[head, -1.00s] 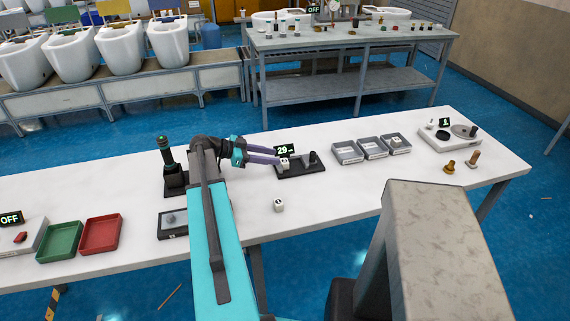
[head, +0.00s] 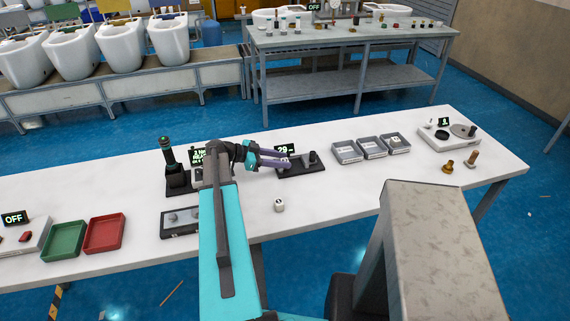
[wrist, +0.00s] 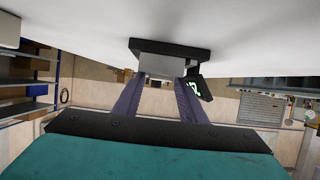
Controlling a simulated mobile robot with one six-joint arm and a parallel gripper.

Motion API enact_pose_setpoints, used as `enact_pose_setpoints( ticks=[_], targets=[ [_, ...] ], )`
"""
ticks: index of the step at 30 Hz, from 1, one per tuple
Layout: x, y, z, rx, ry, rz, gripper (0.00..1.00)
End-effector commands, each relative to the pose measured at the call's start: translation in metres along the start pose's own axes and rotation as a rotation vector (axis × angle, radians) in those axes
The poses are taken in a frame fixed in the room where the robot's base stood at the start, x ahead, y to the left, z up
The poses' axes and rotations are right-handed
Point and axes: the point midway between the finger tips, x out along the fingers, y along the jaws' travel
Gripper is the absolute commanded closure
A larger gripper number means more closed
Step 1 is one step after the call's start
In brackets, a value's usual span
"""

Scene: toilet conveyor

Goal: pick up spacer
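My gripper (head: 288,161) is at a black fixture (head: 312,169) with a dark upright post on its right and a small "29" display behind. In the wrist view, which is upside down, the two purple fingers (wrist: 160,86) are spread apart and point at a grey block (wrist: 164,66) on the fixture's dark base (wrist: 170,47). I cannot tell whether they touch the block. A small white cube (head: 279,205) with a dark mark lies on the table in front of the fixture. Another white cube (head: 396,141) is in a grey tray. I cannot tell which piece is the spacer.
Three grey trays (head: 345,155) stand right of the fixture. A white device (head: 447,141) and two brown pieces (head: 472,158) are at the far right. A black stand (head: 177,184), green tray (head: 62,240) and red tray (head: 105,234) are left. The front middle table is mostly clear.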

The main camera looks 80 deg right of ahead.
Motion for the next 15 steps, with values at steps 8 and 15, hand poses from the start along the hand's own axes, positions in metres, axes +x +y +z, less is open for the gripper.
enact_pose_setpoints(
  ticks=[8, 15],
  targets=[
    [0.028, 0.0, -0.001, 0.0, 0.0, 0.001, 0.62],
    [0.032, 0.0, 0.0, 0.001, 0.0, 0.0, 0.62]
  ],
)
